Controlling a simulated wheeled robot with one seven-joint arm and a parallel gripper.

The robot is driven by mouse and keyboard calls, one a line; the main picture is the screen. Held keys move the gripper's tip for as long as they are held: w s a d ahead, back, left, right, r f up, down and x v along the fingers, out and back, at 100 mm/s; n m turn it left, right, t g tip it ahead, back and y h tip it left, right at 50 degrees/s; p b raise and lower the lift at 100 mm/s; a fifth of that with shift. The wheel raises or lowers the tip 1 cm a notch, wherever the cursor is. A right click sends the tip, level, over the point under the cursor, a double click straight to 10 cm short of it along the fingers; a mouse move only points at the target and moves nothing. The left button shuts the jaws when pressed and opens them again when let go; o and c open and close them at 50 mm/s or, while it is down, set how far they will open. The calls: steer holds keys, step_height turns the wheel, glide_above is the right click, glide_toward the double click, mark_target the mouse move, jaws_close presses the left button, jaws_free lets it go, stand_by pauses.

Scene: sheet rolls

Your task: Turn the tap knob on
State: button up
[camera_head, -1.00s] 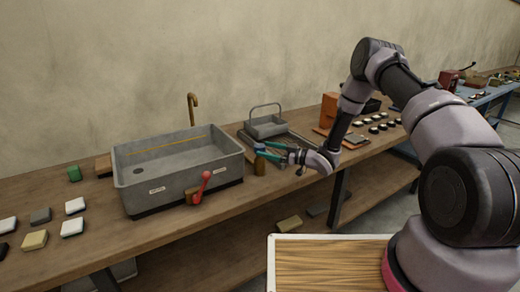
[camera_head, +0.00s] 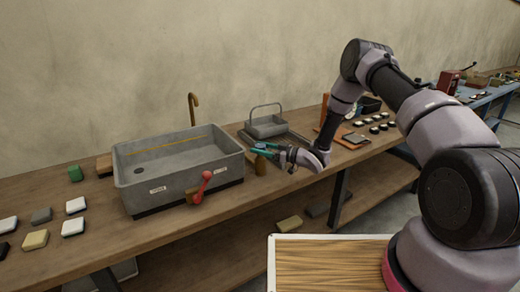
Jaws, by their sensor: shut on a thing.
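A grey sink basin (camera_head: 180,195) stands on the wooden bench, with a thin brown curved spout (camera_head: 192,105) behind it. A small brass-coloured knob-like piece (camera_head: 260,167) stands just right of the basin. My gripper (camera_head: 259,150), with teal fingers, is at the top of this brass piece and shut on it. The fingers hide its top, and the exact contact is too small to see. The gripper is clear of the red lever.
A grey tray with a handle (camera_head: 267,125) stands close behind my gripper. Several soap-like blocks (camera_head: 75,206) lie at the left of the bench (camera_head: 110,218). A brown box and several small dark and white pieces (camera_head: 376,130) are at the right.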

steer(key=shift+m+t, duration=0.3)
steer(key=m+t+h, duration=0.6)
steer(key=t, duration=0.1)
steer(key=shift+f+h, duration=0.1)
steer(key=shift+h, duration=0.3)
steer(key=m+t+h, duration=0.2)
steer(key=m+h, duration=0.1)
steer(key=h, duration=0.1)
steer(key=shift+m+t+h, duration=0.7)
steer(key=shift+m+h, duration=1.1)
steer(key=shift+h, duration=0.9)
steer(key=shift+d, duration=0.1)
steer(key=o, duration=1.4)
steer(key=shift+c, duration=0.2)
steer(key=shift+w, duration=0.1)
